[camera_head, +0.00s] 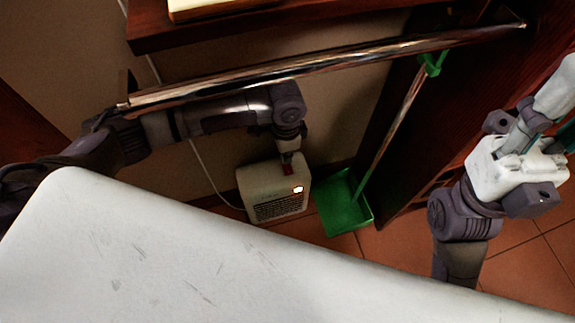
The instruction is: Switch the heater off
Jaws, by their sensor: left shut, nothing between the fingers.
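The heater (255,184) is a small cream box with a dark grille low on its front. It stands on the tiled floor by the wall, in the middle of the head view. A bright light glows on its right side, and a small red part (288,169) shows at its top. My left gripper (287,158) points down at the heater's top, shut and empty, with its tips at or just above the red part; I cannot tell whether they touch. My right gripper (545,110) is at the right edge, away from the heater, and its fingers are unclear.
A shiny metal rail (330,67) crosses above the heater, with my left arm reaching below it. A green dustpan (342,208) with a long handle stands right of the heater. A dark wood cabinet (408,145) is farther right. A white cord runs down the wall.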

